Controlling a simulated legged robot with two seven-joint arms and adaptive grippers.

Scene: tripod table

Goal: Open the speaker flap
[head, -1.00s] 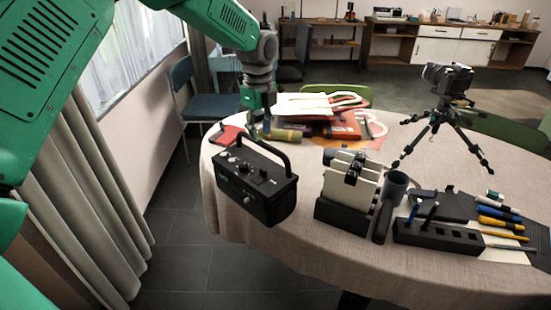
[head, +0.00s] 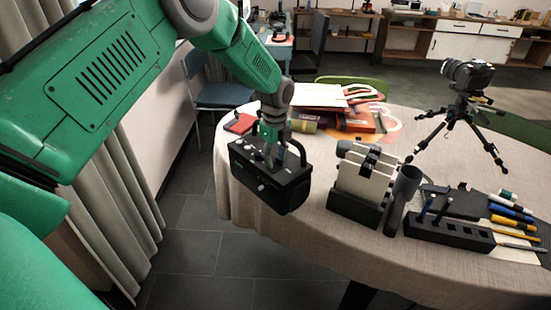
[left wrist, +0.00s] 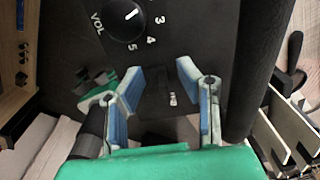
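The black speaker (head: 270,190) stands near the left edge of the round table, its carry handle (head: 298,150) upright. In the left wrist view its top panel (left wrist: 75,30) shows a VOL knob (left wrist: 124,20) with numbers, and the handle (left wrist: 250,60) runs down the right side. A small dark rectangular piece (left wrist: 153,92) with a white mark lies between the fingers; I cannot tell whether it is the flap. My left gripper (head: 270,162) is at the speaker's top, beside the handle. Its blue-padded fingers (left wrist: 161,75) are apart, with nothing held. Contact is unclear. My right gripper is out of view.
A card holder (head: 358,190), a grey cup (head: 403,190) and a black pen block (head: 450,230) stand right of the speaker. A camera on a tripod (head: 463,110) stands behind them. Books and papers (head: 335,110) lie behind the speaker. The table's front left is bare cloth.

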